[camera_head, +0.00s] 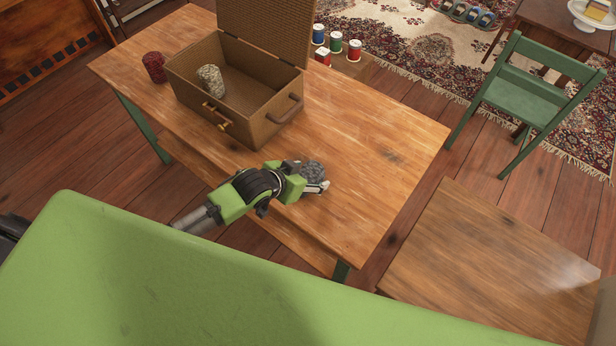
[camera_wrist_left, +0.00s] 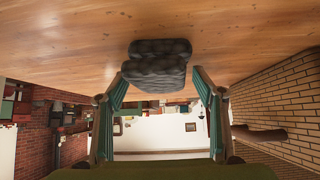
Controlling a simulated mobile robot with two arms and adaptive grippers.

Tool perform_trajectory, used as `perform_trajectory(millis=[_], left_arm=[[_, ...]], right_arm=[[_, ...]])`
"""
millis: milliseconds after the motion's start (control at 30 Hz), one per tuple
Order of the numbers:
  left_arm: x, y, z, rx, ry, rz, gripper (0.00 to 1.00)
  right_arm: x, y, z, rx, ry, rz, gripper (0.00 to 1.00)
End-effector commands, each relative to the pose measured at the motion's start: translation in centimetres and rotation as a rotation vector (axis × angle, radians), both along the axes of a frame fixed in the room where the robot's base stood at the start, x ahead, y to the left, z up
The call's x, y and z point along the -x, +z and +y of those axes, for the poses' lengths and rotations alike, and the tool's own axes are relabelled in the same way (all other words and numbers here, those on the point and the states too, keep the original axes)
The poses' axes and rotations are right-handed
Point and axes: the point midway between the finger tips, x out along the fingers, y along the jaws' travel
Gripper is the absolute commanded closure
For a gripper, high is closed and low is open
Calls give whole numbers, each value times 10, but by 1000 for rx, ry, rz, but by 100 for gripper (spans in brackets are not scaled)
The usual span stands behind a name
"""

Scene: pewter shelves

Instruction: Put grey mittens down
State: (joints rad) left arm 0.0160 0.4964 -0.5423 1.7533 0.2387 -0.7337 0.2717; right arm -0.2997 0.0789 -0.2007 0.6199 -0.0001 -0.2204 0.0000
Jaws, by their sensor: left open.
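The grey mittens (camera_head: 314,169) are a dark grey knitted bundle at the front part of the wooden table (camera_head: 375,150). In the left wrist view the mittens (camera_wrist_left: 158,65) lie against the tabletop, between and just beyond the fingertips. My left gripper (camera_head: 312,180) is open around the near end of the mittens, low over the table. Its two fingers (camera_wrist_left: 158,76) stand wide apart, with no clear grip on the bundle. The gripper partly hides the mittens in the head view. My right gripper is not in view.
An open wicker basket (camera_head: 270,122) stands left of the mittens with a speckled pale knitted thing (camera_head: 211,81) inside. A dark red knitted thing (camera_head: 154,67) lies beside it. The table's right side is clear. A green chair (camera_head: 520,95) stands beyond, at right.

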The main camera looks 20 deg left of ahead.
Motion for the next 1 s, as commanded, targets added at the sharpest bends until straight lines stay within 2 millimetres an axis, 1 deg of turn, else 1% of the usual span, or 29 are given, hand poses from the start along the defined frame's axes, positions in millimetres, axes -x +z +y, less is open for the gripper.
perform_trajectory(millis=[33, 67, 100, 167, 200, 233, 333, 367, 567, 667, 767, 867, 967, 1000], left_arm=[[0, 0, 0, 0, 0, 0, 38], [0, 0, 0, 0, 0, 0, 40], [0, 0, 0, 0, 0, 0, 50], [0, 0, 0, 0, 0, 0, 66], [0, 0, 0, 0, 0, 0, 76], [0, 0, 0, 0, 0, 0, 79], [0, 0, 0, 0, 0, 0, 79], [0, 0, 0, 0, 0, 0, 83], [0, 1, 0, 0, 0, 0, 83], [0, 6, 1, 0, 1, -1, 83], [-1, 16, 0, 0, 1, -3, 83], [-1, 33, 0, 0, 0, -4, 83], [14, 47, 5, -1, 0, -1, 83], [20, 56, 6, -1, -1, -2, 83]], right_arm=[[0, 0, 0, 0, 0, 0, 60], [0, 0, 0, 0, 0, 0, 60], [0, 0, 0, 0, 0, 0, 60], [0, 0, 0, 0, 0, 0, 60], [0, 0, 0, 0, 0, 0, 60], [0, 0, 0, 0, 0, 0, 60], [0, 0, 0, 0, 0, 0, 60], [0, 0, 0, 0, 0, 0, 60], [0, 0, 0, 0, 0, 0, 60], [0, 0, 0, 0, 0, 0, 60], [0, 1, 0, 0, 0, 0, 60], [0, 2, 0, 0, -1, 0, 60], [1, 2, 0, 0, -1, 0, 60], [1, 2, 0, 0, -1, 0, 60]])
